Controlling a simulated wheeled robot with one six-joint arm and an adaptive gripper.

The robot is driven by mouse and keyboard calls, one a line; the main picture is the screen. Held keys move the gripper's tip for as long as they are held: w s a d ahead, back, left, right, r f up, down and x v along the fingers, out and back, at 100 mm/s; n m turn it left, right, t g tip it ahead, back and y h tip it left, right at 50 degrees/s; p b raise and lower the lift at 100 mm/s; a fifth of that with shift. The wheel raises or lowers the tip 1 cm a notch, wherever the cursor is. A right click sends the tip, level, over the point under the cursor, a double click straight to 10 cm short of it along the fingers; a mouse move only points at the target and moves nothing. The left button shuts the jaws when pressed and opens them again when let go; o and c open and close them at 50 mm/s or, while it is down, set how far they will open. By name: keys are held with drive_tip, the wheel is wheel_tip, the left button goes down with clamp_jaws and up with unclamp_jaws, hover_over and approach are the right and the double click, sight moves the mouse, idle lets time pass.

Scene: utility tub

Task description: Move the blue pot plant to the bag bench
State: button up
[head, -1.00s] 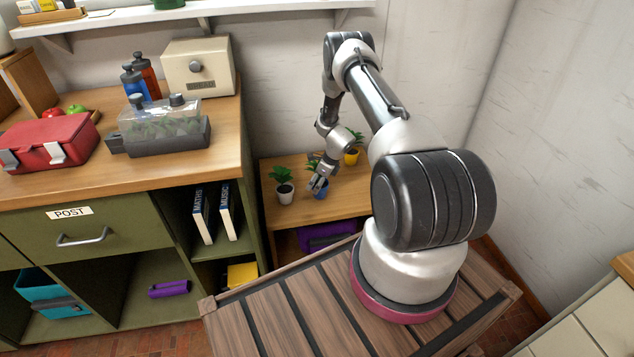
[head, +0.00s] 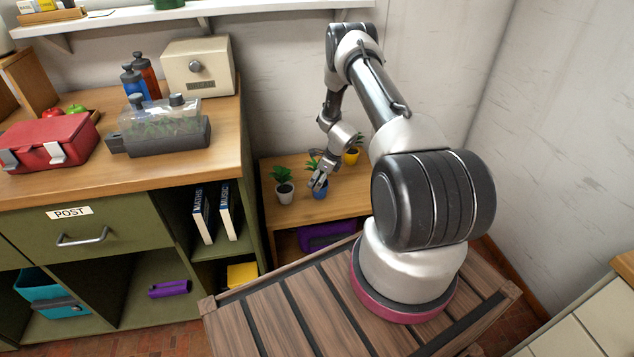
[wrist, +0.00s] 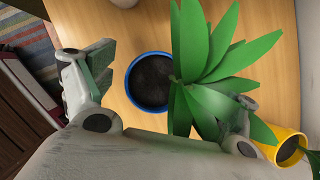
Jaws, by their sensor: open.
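The blue pot plant (head: 319,193) stands upright on a low wooden bench (head: 345,197), between a white pot plant (head: 284,190) and a yellow pot plant (head: 351,155). My gripper (head: 318,182) is right at the blue pot, partly hiding it. In the wrist view the blue pot's rim (wrist: 132,86) with dark soil lies ahead between my open fingers (wrist: 165,95). Its green leaves (wrist: 215,55) spread over the right finger and partly hide it. I cannot tell whether either finger touches the pot.
A purple bag (head: 325,236) lies under the low bench. The green cabinet (head: 255,190) stands close on the left, with books (head: 215,214) on its shelf. The wall is close behind.

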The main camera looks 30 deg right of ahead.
drive_tip(key=v, duration=1)
wheel_tip(320, 180, up, 11)
drive_tip(key=n, duration=0.4)
hover_over(327, 185)
drive_tip(key=a, duration=0.2)
drive_tip(key=s+a+r+n, duration=0.2)
drive_tip(key=r+n, duration=0.1)
drive_tip(key=r, duration=0.5)
drive_tip(key=s+a+r+n, duration=0.3)
drive_tip(key=r, duration=0.4)
drive_tip(key=s+a+r+n, duration=0.2)
drive_tip(key=r+n, duration=0.1)
drive_tip(key=r, duration=0.5)
drive_tip(key=s+a+r+n+h, duration=0.1)
drive_tip(key=s+a+r+n, duration=0.3)
drive_tip(key=s+r+n, duration=0.55)
drive_tip(key=s+r+n+h, duration=0.1)
drive_tip(key=s+r+n, duration=0.1)
drive_tip(key=s, duration=0.8)
drive_tip(key=s+d+r+n+h, duration=0.1)
drive_tip(key=s+n, duration=0.2)
drive_tip(key=s, duration=0.8)
drive_tip(key=shift+r+t, duration=0.3)
drive_tip(key=shift+r, duration=0.1)
